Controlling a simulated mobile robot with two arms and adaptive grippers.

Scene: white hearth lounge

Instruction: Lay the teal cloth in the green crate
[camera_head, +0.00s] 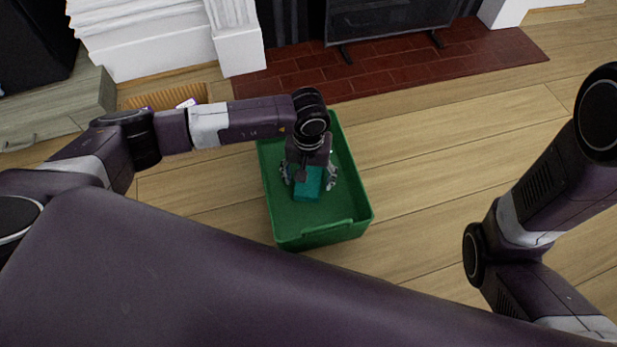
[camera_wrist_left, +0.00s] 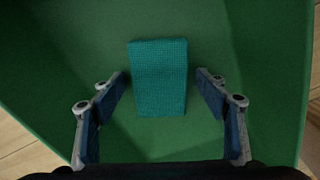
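The teal cloth (camera_head: 307,184) lies folded on the floor of the green crate (camera_head: 347,213). In the left wrist view the cloth (camera_wrist_left: 158,78) is a flat rectangle against the green crate floor (camera_wrist_left: 60,60), between and beyond my open fingers. My left gripper (camera_head: 308,180) reaches down into the crate over the cloth. In the left wrist view its two fingers (camera_wrist_left: 162,112) are wide apart and do not touch the cloth. My right arm shows at the right of the head view, but its gripper is out of view.
A brick hearth (camera_head: 390,66) and a dark fireplace screen (camera_head: 388,18) are behind the crate. A tan basket (camera_head: 165,95) with purple things stands at the left, beside a grey wooden cabinet (camera_head: 50,112). The wooden floor (camera_head: 440,140) right of the crate is clear.

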